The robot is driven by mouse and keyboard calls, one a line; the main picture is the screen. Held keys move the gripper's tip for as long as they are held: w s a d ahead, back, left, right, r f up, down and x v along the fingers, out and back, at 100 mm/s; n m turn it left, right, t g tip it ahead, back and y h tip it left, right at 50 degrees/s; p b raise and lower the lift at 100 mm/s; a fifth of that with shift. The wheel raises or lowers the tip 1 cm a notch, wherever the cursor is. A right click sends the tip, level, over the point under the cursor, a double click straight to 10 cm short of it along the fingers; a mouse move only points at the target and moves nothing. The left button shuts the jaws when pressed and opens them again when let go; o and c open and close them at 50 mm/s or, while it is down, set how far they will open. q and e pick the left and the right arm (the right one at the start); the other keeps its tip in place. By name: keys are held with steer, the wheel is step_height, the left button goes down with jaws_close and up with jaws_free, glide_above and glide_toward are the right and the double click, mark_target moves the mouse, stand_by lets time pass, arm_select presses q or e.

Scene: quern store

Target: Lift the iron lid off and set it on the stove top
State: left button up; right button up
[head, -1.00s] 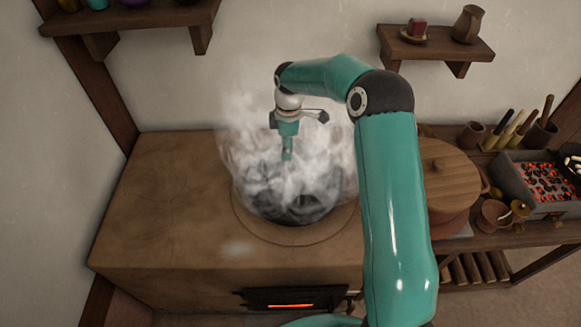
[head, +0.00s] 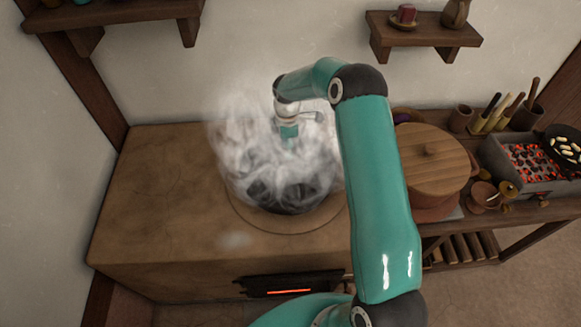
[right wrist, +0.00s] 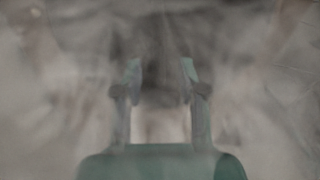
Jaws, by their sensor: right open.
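The dark iron lid (head: 288,195) sits over the round opening in the stove, mostly veiled by thick white steam. Its handle cannot be made out. The clay-brown stove top (head: 160,185) lies bare to the left. My right gripper (head: 288,152) is above the lid, its fingers blurred by the steam. In the right wrist view my right gripper (right wrist: 162,82) shows its two fingers apart, with a dim dark shape between and beyond them. Whether anything touches them cannot be told. My left gripper is not in view.
A wooden-lidded pot (head: 432,160) stands right of the stove, partly behind my right arm. A glowing coal brazier (head: 535,163) and a pan (head: 563,148) are further right. Shelves hang on the back wall. The fire slot (head: 290,291) glows at the front.

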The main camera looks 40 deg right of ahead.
mark_target(288, 162)
steer(key=shift+s+f, duration=0.1)
steer(key=shift+f, duration=0.35)
step_height(288, 162, down, 4)
steer(key=shift+f+p, duration=0.1)
steer(key=shift+p, duration=0.7)
steer(key=shift+c, duration=0.3)
steer(key=shift+s, duration=0.1)
jaws_close()
steer(key=shift+d, duration=0.1)
